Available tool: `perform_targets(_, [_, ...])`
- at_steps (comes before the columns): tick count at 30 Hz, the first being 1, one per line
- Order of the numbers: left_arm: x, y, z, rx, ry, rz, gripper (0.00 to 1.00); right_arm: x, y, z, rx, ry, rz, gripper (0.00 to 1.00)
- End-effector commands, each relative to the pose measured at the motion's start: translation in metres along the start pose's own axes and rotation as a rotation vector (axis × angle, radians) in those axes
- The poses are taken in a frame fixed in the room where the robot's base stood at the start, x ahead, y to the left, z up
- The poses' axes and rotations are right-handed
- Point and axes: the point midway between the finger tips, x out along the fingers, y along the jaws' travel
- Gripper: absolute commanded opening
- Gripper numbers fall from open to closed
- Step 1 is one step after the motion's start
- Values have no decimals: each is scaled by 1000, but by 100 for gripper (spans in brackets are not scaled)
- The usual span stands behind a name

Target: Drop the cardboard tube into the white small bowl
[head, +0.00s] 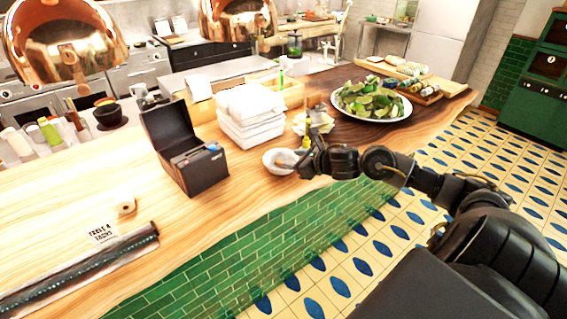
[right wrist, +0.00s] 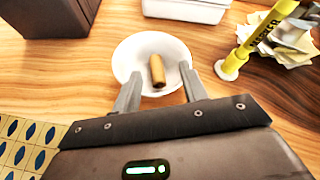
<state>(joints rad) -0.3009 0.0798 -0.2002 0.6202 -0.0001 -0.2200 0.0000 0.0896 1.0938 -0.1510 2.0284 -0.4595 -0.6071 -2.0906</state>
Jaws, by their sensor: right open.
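The white small bowl (head: 272,168) stands on the wooden counter near its front edge. It also shows in the right wrist view (right wrist: 128,57). The cardboard tube, a short brown cylinder (right wrist: 157,72), shows within the bowl's outline in the right wrist view and appears to lie inside it. My right gripper (head: 301,160) is at the bowl's right side in the head view. In the right wrist view its two fingers (right wrist: 160,92) are spread wide over the bowl's near rim, apart from the tube, with nothing between them gripped. My left gripper is not in view.
A black box (head: 190,160) stands left of the bowl, with stacked white containers (head: 250,112) behind it. A yellow marker (right wrist: 262,30) and crumpled papers (right wrist: 291,42) are close on the right.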

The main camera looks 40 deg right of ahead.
Motion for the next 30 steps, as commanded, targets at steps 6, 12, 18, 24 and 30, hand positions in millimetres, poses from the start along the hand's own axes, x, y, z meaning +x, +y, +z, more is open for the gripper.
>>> perform_targets(6, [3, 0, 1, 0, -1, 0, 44, -6, -1, -2, -2, 1, -2, 43])
perform_targets(12, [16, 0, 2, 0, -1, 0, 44, -32, 0, -6, -6, 5, -2, 43])
perform_targets(18, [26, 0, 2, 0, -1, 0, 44, -57, 2, -3, -3, 4, 3, 43])
perform_targets(24, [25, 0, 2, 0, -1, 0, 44, -72, 0, -3, 2, 5, 1, 43])
perform_targets(30, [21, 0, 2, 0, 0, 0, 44, -88, 1, 1, 5, -1, 3, 43])
